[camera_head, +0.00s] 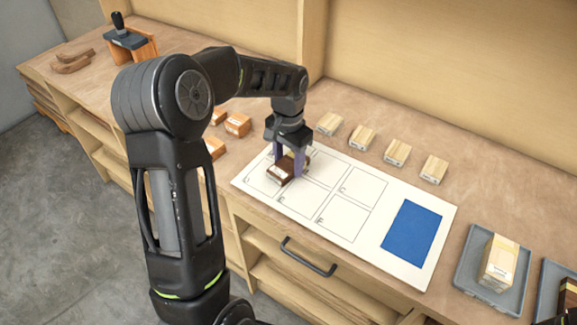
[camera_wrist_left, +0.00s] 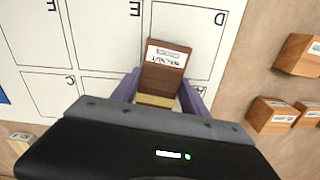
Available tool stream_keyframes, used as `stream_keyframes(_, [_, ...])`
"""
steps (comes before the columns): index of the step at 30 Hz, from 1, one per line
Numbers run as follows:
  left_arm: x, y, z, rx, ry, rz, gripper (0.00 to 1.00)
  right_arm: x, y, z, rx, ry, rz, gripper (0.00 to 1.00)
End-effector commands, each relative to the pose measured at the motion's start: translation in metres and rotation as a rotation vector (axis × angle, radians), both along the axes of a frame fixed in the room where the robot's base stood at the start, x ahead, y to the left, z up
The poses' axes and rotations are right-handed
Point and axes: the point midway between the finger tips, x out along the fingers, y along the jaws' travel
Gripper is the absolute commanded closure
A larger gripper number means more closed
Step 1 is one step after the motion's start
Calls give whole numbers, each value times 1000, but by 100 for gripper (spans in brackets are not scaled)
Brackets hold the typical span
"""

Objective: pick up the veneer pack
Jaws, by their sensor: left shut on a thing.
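The veneer pack is a dark brown block with a white label. In the head view the veneer pack (camera_head: 279,173) is at the upper-left cells of the white lettered sheet (camera_head: 424,194). My left gripper (camera_head: 287,168) points down with its purple fingers shut on the pack. In the left wrist view the pack (camera_wrist_left: 167,56) shows its labelled face between the fingers of the left gripper (camera_wrist_left: 160,92), over the cell marked D. A pale strip shows at its near side. I cannot tell whether the pack touches the sheet. My right gripper is not in view.
Several pale blocks (camera_head: 397,152) stand in a row behind the sheet. Orange-brown blocks (camera_head: 237,124) stand left of it. A blue rectangle (camera_head: 412,232) is on the sheet's right part. A grey tray (camera_head: 465,270) holds a pale stack (camera_head: 498,262). A wooden wall rises behind.

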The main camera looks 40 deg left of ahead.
Motion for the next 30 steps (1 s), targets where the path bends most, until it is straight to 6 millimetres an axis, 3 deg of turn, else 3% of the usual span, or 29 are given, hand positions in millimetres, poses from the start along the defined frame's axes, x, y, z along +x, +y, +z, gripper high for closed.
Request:
stream_keyframes(11, [1,0,8,1,-3,0,91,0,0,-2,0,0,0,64])
stream_keyframes(24, [1,0,84,1,-4,0,91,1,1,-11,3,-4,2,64])
stream_keyframes(30, [0,0,100,0,-1,0,91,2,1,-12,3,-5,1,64])
